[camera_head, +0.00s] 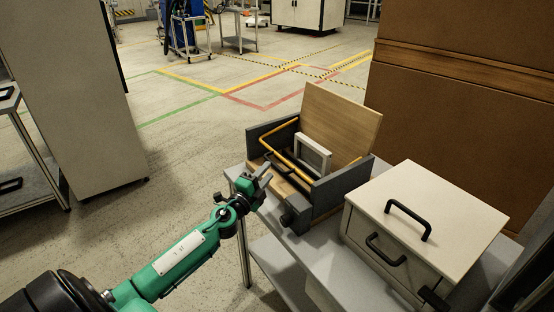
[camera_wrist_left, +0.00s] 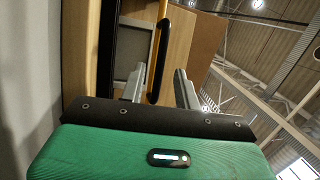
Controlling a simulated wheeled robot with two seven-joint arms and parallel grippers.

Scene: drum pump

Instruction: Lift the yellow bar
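The yellow bar (camera_head: 284,155) is a bent tube across the open front of a wooden box with dark grey sides (camera_head: 326,190). In the left wrist view the yellow bar (camera_wrist_left: 164,28) runs upright and has a black grip (camera_wrist_left: 158,62). My left gripper (camera_head: 266,174) is at the front left edge of the box, close to the bar. In the wrist view its two fingers (camera_wrist_left: 158,88) are apart, with the black grip's lower end showing in the gap between them. I cannot tell whether they touch it. My right gripper is not in view.
A pale grey frame (camera_head: 314,152) stands inside the box, in front of a raised wooden panel (camera_head: 342,122). A cream cabinet (camera_head: 452,215) with black handles stands to the right on the same grey table (camera_head: 300,254).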

